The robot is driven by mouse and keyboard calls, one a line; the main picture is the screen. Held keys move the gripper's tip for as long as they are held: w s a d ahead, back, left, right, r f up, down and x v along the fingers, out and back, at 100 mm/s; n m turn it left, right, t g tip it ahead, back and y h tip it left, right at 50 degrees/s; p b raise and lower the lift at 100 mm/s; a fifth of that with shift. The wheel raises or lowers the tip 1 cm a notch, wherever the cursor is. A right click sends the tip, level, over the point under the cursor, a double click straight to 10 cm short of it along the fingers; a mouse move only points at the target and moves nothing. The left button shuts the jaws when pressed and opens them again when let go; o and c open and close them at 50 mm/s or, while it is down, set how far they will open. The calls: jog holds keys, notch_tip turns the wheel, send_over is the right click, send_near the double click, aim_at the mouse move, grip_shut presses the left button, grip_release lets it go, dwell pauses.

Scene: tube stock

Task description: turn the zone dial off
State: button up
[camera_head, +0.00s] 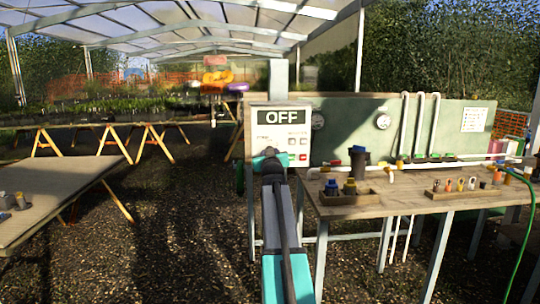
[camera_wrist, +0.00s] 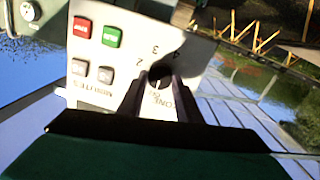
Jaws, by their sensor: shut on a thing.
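The white control box (camera_head: 257,122) stands at the left end of the workbench, with a display reading OFF (camera_head: 282,117). Its panel (camera_wrist: 118,50) also shows in the wrist view, turned upside down. The black zone dial (camera_wrist: 160,76) lies between the fingers of my gripper (camera_wrist: 158,84), which is shut on it. The numbers 2, 3 and 4 show around the dial; the rest of its scale and its pointer are hidden or unclear. In the head view, my gripper (camera_head: 267,156) is at the box's lower left and hides the dial.
A red button (camera_wrist: 82,27), a green button (camera_wrist: 111,36) and two grey buttons sit beside the dial. The wooden workbench (camera_head: 400,206) to the right carries pipes, a block with blue and yellow caps (camera_head: 348,197) and a tray of fittings. Another table (camera_head: 55,190) stands left, with gravel floor between.

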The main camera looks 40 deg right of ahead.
dwell(0.3)
jog(key=o, duration=1)
jog(key=shift+o, duration=0.2)
jog(key=shift+s, duration=0.1)
jog(key=v, duration=1.3)
jog(key=shift+s+a+b, duration=0.15)
jog(key=shift+a+b, duration=0.15)
jog(key=shift+b, duration=0.1)
